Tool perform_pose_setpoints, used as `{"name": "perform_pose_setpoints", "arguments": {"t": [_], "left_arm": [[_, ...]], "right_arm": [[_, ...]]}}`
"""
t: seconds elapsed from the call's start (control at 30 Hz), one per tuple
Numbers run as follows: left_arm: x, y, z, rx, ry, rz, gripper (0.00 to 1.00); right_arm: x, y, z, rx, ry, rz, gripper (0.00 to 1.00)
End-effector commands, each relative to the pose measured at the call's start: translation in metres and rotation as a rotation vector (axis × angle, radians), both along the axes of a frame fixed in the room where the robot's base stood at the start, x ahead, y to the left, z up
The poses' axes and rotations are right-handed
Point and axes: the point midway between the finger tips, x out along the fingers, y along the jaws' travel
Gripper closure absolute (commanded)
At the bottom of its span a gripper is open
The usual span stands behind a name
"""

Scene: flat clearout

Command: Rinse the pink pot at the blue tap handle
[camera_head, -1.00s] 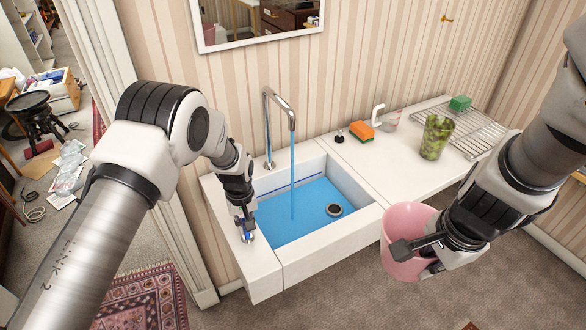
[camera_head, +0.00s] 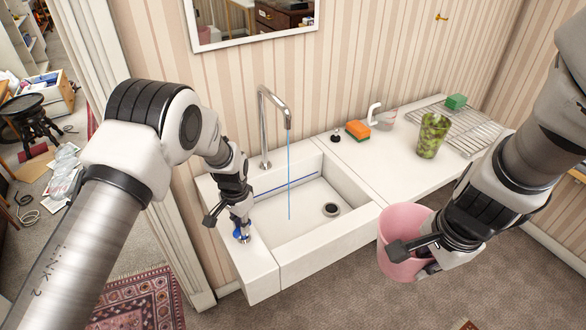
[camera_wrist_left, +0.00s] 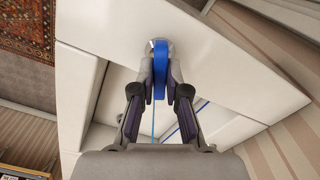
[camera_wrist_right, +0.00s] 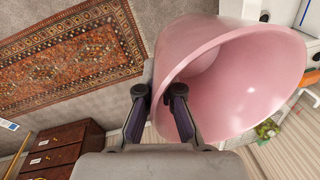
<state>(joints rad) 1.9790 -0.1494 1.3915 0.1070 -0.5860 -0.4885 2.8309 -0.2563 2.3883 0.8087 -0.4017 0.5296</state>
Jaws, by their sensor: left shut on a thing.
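The pink pot (camera_head: 402,232) is in the air in front of the counter, right of the sink. My right gripper (camera_head: 412,246) is shut on its wall; in the right wrist view the pot (camera_wrist_right: 235,75) shows its open mouth. The blue tap handle (camera_head: 241,233) is on the sink's left ledge. My left gripper (camera_head: 240,222) is shut on it, and the left wrist view shows the handle (camera_wrist_left: 160,68) between the fingers. A thin blue stream (camera_head: 289,165) falls from the metal tap (camera_head: 265,120) into the white sink (camera_head: 300,207).
The counter right of the sink holds an orange sponge (camera_head: 358,130), a green patterned cup (camera_head: 432,135), a wire rack (camera_head: 470,128) and a green block (camera_head: 456,101). A mirror (camera_head: 255,20) hangs above. The air over the basin is free apart from the stream.

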Motion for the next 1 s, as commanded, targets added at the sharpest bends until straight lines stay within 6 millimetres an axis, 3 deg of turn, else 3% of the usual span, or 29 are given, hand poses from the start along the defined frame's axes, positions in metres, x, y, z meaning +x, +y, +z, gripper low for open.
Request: {"name": "perform_pose_setpoints", "arguments": {"t": [0.5, 0.87, 0.9, 0.93, 1.0], "left_arm": [[0.0006, 0.0001, -0.0002, 0.001, -0.001, -0.379, 1.0], [0.0005, 0.0001, -0.0004, 0.0, -0.001, -0.437, 1.0], [0.0005, 0.0001, -0.0005, 0.0, -0.001, -0.437, 0.72], [0.0005, 0.0001, -0.0004, 0.0, -0.001, -0.436, 0.62], [0.0004, 0.0001, -0.0004, 0.0, -0.001, -0.436, 0.61]], "right_arm": [[0.0003, 0.0, 0.0013, 0.0, -0.001, 0.0, 1.0], [0.0003, 0.0, 0.0014, 0.0, -0.001, 0.0, 1.0], [0.0003, 0.0, 0.0014, 0.0, -0.001, 0.0, 1.0], [0.0003, 0.0, 0.0014, 0.0, -0.001, 0.0, 1.0], [0.0003, 0.0, 0.0014, 0.0, -0.001, 0.0, 1.0]]}}
